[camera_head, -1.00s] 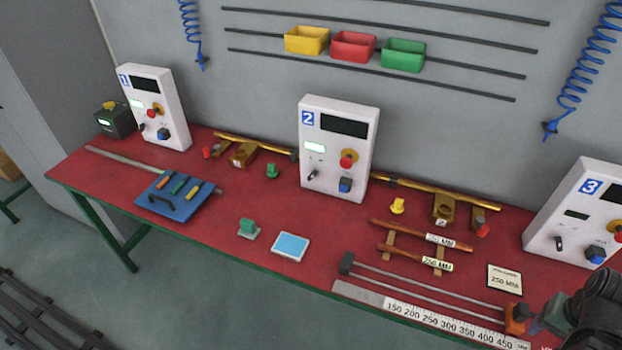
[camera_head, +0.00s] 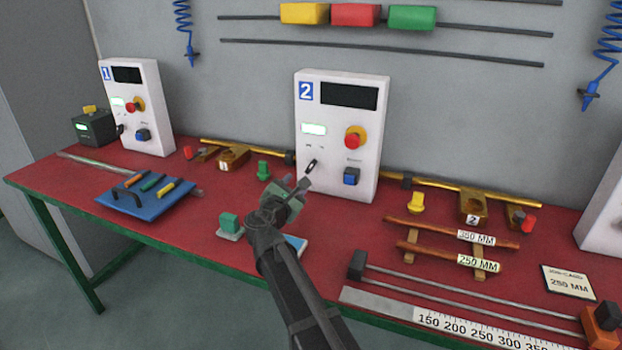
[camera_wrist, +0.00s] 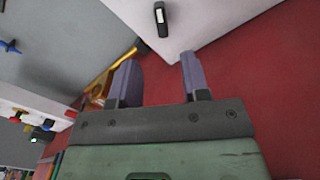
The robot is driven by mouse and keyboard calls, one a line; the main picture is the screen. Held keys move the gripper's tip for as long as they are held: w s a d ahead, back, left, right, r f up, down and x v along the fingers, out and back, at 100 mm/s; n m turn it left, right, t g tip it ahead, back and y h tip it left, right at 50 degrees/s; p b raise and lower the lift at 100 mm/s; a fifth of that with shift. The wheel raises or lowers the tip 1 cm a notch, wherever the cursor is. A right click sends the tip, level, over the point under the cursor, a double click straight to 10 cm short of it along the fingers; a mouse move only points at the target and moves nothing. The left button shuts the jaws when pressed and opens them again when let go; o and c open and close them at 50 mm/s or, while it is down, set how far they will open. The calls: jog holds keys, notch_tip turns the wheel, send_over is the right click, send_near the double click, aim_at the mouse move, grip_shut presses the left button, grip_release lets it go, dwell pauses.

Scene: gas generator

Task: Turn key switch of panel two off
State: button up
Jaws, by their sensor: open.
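Panel two (camera_head: 337,125) is a white upright box on the red table, with a dark display, a lit green screen, a red knob on yellow and a blue button. Its key switch (camera_head: 311,165) is a small dark key at the lower left of the face, sitting tilted. In the wrist view the key switch (camera_wrist: 161,19) shows ahead of the fingers, at the top. My gripper (camera_head: 299,185) is just below and in front of the key, apart from it. In the wrist view its two fingers (camera_wrist: 158,78) are spread with nothing between them.
Panel one (camera_head: 137,107) stands at the left. A blue tool tray (camera_head: 150,204) lies on the left of the table. A green block (camera_head: 230,225) is left of my arm. A brass pipe (camera_head: 440,190) runs beside panel two. Copper rods and a ruler lie at the right.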

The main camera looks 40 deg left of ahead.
aim_at(309, 169)
jog(key=x, duration=1)
jog(key=shift+w+a, duration=0.1)
jog(key=shift+w, duration=0.3)
grip_shut()
jog(key=n, duration=0.5)
jog(key=shift+n, duration=0.3)
jog(key=n, duration=0.6)
